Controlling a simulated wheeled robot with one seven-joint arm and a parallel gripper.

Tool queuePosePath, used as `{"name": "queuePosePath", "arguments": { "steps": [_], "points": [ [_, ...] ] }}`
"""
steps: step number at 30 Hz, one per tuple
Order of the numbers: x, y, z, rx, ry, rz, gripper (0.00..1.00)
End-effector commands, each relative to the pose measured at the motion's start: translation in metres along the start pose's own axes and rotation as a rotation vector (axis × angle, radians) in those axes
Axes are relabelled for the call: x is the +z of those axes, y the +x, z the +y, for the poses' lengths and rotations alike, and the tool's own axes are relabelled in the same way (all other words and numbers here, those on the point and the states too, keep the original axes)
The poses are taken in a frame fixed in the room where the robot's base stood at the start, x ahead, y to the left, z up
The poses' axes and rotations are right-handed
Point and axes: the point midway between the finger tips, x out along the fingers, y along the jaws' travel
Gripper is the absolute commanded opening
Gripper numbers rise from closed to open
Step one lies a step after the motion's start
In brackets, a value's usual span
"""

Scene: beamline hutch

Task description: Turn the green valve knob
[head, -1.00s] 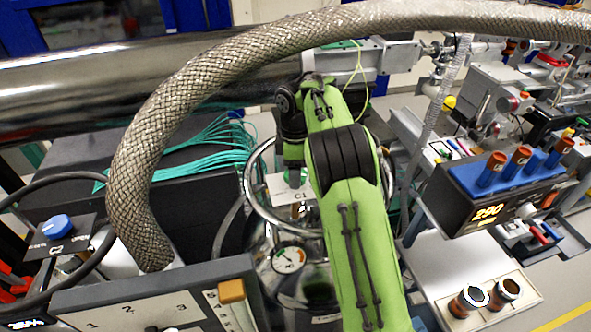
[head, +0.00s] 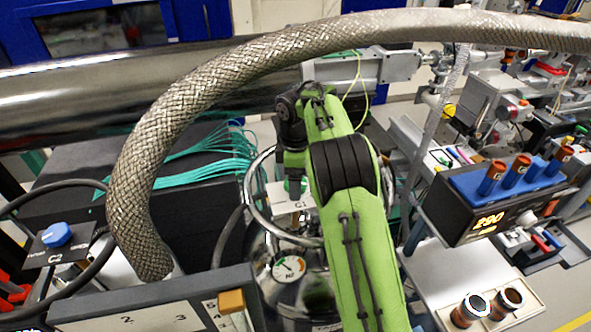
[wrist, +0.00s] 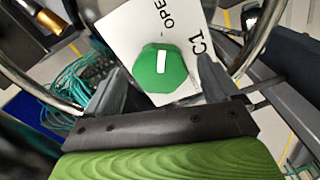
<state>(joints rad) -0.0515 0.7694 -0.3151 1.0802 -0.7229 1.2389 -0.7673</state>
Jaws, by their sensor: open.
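The green valve knob (wrist: 161,68) has a white pointer bar and sits on a white plate (wrist: 140,25) marked OPE… and C1 in the wrist view. In the head view a little of the green knob (head: 296,188) shows below my gripper, on the C1 plate (head: 283,201) over a steel vessel. My gripper (wrist: 158,80) is open, with one dark finger on each side of the knob in the wrist view. I cannot tell whether the fingers touch it. In the head view my gripper (head: 293,165) is over the knob and its fingertips are hidden.
A steel ring (head: 252,208) surrounds the plate, with a gauge (head: 289,268) below it. A thick braided hose (head: 160,130) arches over the area. A blue knob (head: 56,234) marked C2 is at the left. A control box (head: 462,213) reading 290 stands at the right.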

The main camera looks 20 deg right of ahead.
Motion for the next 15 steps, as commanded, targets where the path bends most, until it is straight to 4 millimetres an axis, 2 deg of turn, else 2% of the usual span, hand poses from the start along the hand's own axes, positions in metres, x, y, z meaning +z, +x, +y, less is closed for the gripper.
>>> {"name": "queuePosePath", "arguments": {
  "steps": [5,12,15],
  "points": [
    [0.000,-0.038,0.001,0.006,0.002,0.003,0.89],
    [0.000,-0.111,0.001,0.006,0.001,0.004,0.89],
    [0.000,-0.132,0.002,0.008,0.001,0.005,0.89]
  ]
}}
